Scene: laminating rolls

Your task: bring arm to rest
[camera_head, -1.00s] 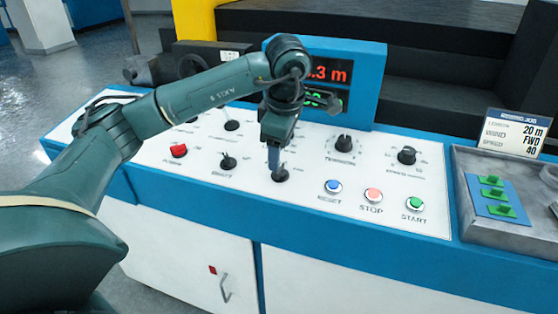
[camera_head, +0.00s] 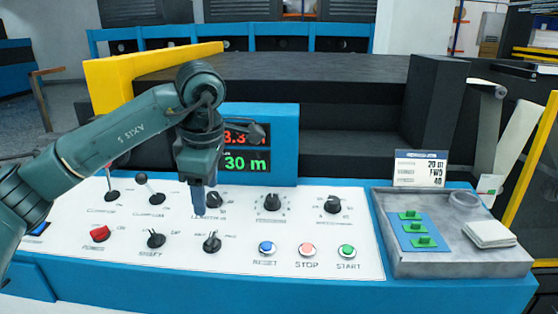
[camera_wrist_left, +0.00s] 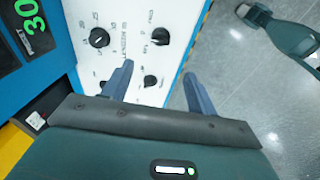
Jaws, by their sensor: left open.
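My left gripper (camera_head: 198,208) hangs fingers-down over the white control panel (camera_head: 110,255). In the left wrist view its two fingers (camera_wrist_left: 158,72) are spread, with nothing between them. In the head view the fingertips appear above and behind a black selector switch (camera_head: 212,242), apart from it. They partly cover a black knob (camera_head: 214,200). My left wrist partly hides the red readout of the display (camera_head: 285,140); the green line reads 30 m. My right gripper is not in view.
The panel also carries a red switch (camera_head: 100,234), levers, knobs and blue RESET (camera_head: 267,247), red STOP (camera_head: 307,249) and green START (camera_head: 346,251) buttons. A grey tray (camera_head: 460,262) stands at right, with a job card (camera_head: 420,168) behind it. Open floor (camera_wrist_left: 240,90) shows in the wrist view.

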